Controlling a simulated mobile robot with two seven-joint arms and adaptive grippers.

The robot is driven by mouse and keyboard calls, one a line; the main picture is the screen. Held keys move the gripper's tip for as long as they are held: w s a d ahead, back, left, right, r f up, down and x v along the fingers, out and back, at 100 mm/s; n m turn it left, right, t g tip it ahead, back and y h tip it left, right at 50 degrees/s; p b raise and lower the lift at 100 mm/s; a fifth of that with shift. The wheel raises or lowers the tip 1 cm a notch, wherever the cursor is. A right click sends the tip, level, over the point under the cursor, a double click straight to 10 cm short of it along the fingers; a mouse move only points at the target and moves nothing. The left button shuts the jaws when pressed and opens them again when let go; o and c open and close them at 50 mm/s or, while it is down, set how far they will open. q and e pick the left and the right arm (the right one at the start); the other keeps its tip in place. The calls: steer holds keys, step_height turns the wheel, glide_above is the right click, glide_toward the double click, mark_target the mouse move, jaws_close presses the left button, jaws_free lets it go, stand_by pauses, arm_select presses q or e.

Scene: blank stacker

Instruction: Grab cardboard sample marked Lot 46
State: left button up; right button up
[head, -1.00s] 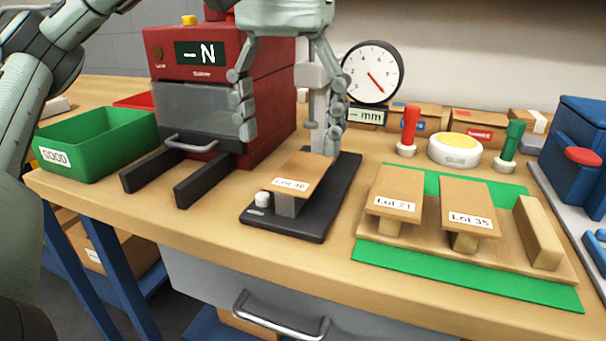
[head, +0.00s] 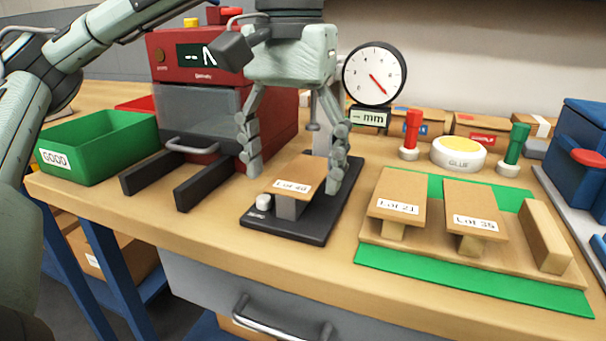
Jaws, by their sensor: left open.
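The cardboard sample marked Lot 46 (head: 300,177) lies flat on a small grey block on the black base of the thickness gauge (head: 286,223). Its label is small and slightly blurred. My left gripper (head: 294,184) is open, pointing down, with one finger to the left of the sample and the other at its right side. I cannot tell whether the right finger touches the sample. Two other cardboard samples, Lot 21 (head: 401,190) and Lot 35 (head: 474,205), rest on supports on a wooden rack to the right. My right gripper is not in view.
A red tester (head: 200,130) with dark rails stands behind left. A green GOOD bin (head: 98,155) is at far left. The gauge dial (head: 374,73) rises behind the sample. A glue pot (head: 458,154) and two stamps stand behind the rack.

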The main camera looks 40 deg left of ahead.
arm_select(q)
steer(key=shift+f, duration=0.15)
steer(key=shift+c, duration=0.3)
steer(key=c, duration=0.8)
